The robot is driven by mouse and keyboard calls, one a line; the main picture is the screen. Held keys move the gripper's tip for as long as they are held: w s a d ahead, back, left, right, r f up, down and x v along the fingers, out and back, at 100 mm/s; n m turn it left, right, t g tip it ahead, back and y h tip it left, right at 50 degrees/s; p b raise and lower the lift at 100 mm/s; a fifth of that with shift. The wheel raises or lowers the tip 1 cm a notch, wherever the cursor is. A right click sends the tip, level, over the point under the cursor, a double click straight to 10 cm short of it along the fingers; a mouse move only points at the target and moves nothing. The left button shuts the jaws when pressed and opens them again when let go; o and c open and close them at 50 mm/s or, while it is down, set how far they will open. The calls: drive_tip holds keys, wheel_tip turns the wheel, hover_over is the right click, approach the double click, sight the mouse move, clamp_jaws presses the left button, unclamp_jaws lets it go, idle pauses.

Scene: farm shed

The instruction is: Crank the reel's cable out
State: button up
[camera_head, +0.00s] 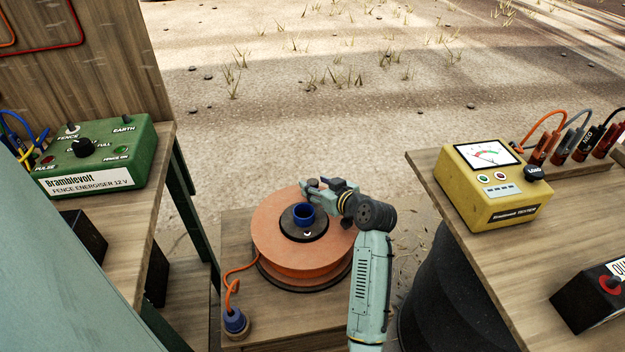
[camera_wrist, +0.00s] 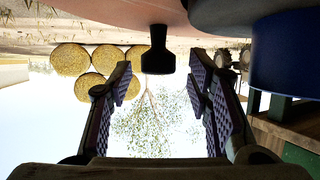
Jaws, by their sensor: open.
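The orange reel (camera_head: 275,240) lies flat on a low wooden stand (camera_head: 315,325), with a dark hub and a blue cup-like piece (camera_head: 303,215) on top. Its orange cable (camera_head: 229,280) leaves the left side and ends at a blue plug (camera_head: 235,322) on the stand's front left corner. My gripper (camera_head: 318,186) is at the reel's far side, just above its top. In the wrist view, my open gripper (camera_wrist: 161,75) has a black knob (camera_wrist: 158,58) between its fingertips, with gaps on both sides. The blue piece (camera_wrist: 287,50) shows at right there. The knob is not clear in the head view.
A wooden bench with a green fence energiser (camera_head: 100,155) stands at left. A bench at right holds a yellow tester (camera_head: 492,183), clips with leads and a black box (camera_head: 590,300). A dark drum (camera_head: 450,300) stands beside the reel stand. Sandy ground beyond is open.

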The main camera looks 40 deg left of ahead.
drive_tip(key=shift+x, duration=1.25)
drive_tip(key=shift+w, duration=0.1)
drive_tip(key=shift+c, duration=0.5)
clamp_jaws()
